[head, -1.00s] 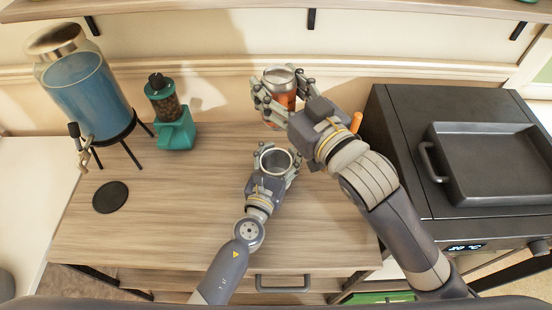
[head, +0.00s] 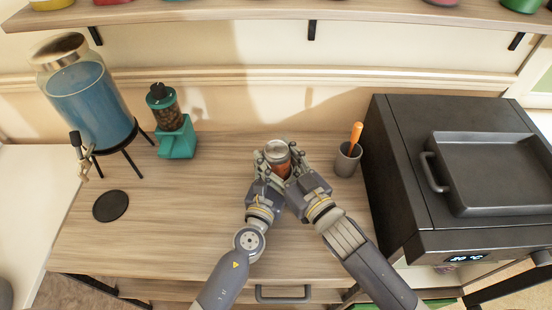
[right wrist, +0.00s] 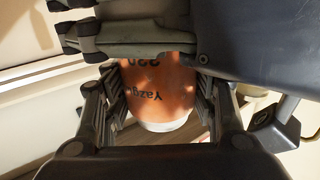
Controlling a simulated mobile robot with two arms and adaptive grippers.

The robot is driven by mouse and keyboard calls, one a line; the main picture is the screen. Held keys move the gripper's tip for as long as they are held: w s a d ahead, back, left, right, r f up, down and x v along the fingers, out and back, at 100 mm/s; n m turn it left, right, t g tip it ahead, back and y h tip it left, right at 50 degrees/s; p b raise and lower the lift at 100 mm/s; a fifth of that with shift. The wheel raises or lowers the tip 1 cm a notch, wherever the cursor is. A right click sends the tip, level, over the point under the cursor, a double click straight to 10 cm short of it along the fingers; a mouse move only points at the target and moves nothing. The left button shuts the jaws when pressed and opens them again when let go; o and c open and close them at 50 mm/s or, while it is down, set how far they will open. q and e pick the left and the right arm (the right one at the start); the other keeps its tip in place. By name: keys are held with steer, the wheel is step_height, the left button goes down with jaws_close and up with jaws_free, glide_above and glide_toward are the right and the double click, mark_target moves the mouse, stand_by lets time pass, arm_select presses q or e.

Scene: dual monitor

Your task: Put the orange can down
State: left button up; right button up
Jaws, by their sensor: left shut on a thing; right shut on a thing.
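The orange can (head: 282,168), with a silvery top, is held upright or nearly so over the middle of the wooden counter (head: 190,220). My right gripper (head: 290,164) is shut on it. The right wrist view shows the can's orange, lettered side (right wrist: 160,92) and pale rim between my right fingers (right wrist: 160,112). My left gripper (head: 267,168) is close beside it and is shut, with its fingers crowding the can. The metal cup seen earlier in my left gripper is not clearly visible now. I cannot tell whether the can touches the counter.
A grey cup (head: 346,164) with an orange-handled tool (head: 355,134) stands just right of my grippers. A dark grill (head: 405,170) is farther right. A green grinder (head: 176,142), blue drink dispenser (head: 90,100) and black coaster (head: 111,206) are left. The counter's left-centre is clear.

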steer(key=shift+f, duration=0.5)
steer(key=shift+f, duration=0.3)
steer(key=o, duration=1.1)
steer(key=shift+f, duration=0.15)
steer(key=shift+o, duration=0.4)
steer(key=shift+f, duration=0.1)
steer(key=shift+s+d+r, duration=0.1)
steer(key=shift+s+r, duration=0.1)
steer(key=v, duration=1.1)
steer(key=shift+s+r, duration=0.25)
steer(key=shift+r, duration=0.05)
steer(key=shift+d, duration=0.15)
